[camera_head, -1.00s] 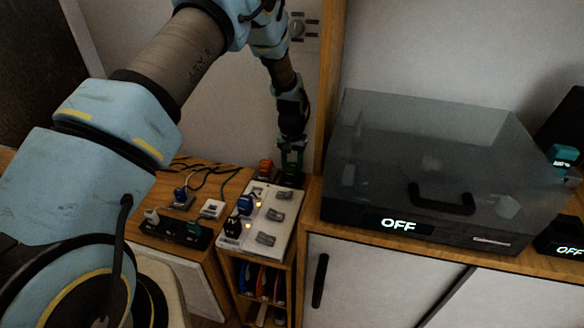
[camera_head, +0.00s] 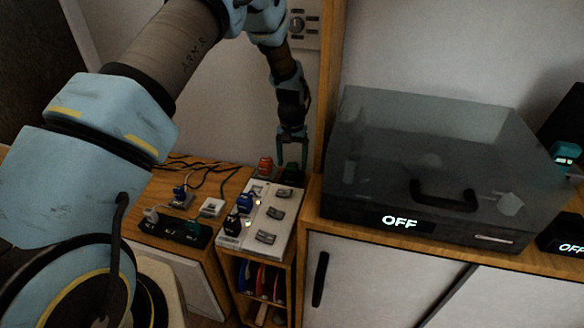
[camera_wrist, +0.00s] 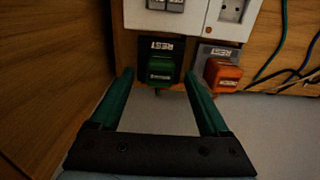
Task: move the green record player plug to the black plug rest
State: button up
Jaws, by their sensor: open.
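The green plug (camera_wrist: 160,68) sits on the black plug rest (camera_wrist: 157,45), beyond the end of the white strip. Its label is too small to read surely. In the head view the green plug (camera_head: 292,172) is small and dark below my gripper. My gripper (camera_head: 292,135) is open and empty, just above the plug and apart from it. In the wrist view my gripper's green fingers (camera_wrist: 159,75) stand wide, one to each side of the plug. The record player (camera_head: 430,170) has a dark clear lid and reads OFF.
An orange plug (camera_wrist: 222,75) sits on a grey rest (camera_wrist: 213,50) beside the black one. The white strip (camera_head: 268,213) has switches and blue and black plugs. A black strip (camera_head: 172,231) with plugs and cables is at left. A wooden post (camera_head: 330,90) stands close to my gripper's right.

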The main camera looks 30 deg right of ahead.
aim_at(291, 165)
notch_tip(291, 165, up, 8)
jog(key=b, duration=0.1)
jog(key=shift+a+r, duration=0.1)
dwell(0.5)
jog(key=a+r+n+p, duration=0.15)
jog(key=a+r, duration=0.45)
jog(key=a, duration=0.6)
jog(key=a+r+n+p, duration=0.1)
jog(key=a+r+n, duration=0.35)
jog(key=a, duration=0.75)
jog(key=s+a+r+p, duration=0.1)
jog(key=s+a+r, duration=0.2)
jog(key=s+a, duration=0.2)
jog(key=s+a+r+n+t, duration=0.1)
jog(key=s+a+r, duration=0.2)
jog(key=s+a, duration=0.3)
jog(key=a, duration=0.5)
jog(key=shift+t+p, duration=0.3)
jog(key=shift+p, duration=0.05)
